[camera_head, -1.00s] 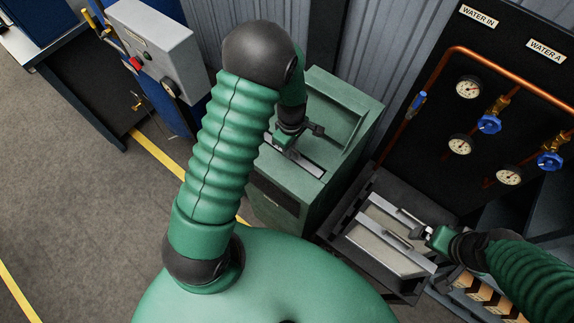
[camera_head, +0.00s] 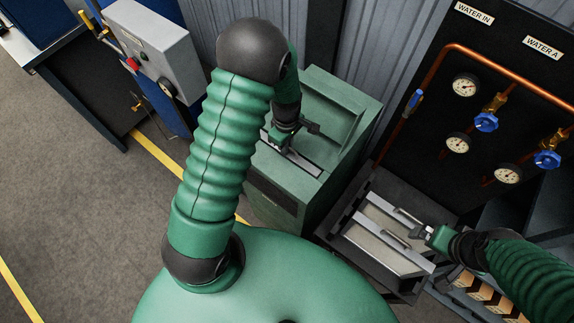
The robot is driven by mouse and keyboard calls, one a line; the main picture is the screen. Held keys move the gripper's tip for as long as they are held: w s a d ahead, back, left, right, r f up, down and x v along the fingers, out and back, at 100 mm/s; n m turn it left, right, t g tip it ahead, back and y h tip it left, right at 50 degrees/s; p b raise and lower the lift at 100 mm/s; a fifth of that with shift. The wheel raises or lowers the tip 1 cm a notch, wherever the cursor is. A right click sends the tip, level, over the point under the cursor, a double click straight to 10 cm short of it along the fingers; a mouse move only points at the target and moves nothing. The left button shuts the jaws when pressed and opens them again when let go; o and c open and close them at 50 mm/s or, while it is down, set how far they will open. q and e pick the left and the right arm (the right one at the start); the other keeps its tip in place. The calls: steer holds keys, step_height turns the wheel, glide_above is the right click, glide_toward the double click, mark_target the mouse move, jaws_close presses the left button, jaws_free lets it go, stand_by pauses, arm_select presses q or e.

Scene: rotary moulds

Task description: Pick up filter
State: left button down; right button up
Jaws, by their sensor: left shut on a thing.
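My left gripper (camera_head: 282,138) reaches down over the green cabinet (camera_head: 345,110) in the middle of the head view. It is shut on a grey metal bar-like piece (camera_head: 303,162) set in the cabinet's top, probably the filter. My gripper and wrist hide part of this piece, so I cannot tell whether it is lifted. My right gripper (camera_head: 418,231) comes in from the right, by the handles of flat metal plates (camera_head: 372,246) in a dark tray. Its fingers are too small to tell whether they are open or shut.
A black panel (camera_head: 425,125) with gauges, blue valves and a copper pipe stands at the right. A grey control box (camera_head: 155,50) is at upper left. A ribbed metal wall is behind the cabinet. The floor (camera_head: 80,190) at left is clear, with yellow lines.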

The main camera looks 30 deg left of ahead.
arm_select(q)
steer(key=shift+a, duration=0.1)
steer(key=shift+r, duration=0.1)
stand_by(0.7)
step_height(320, 180, up, 28)
steer(key=shift+b, duration=0.45)
stand_by(1.1)
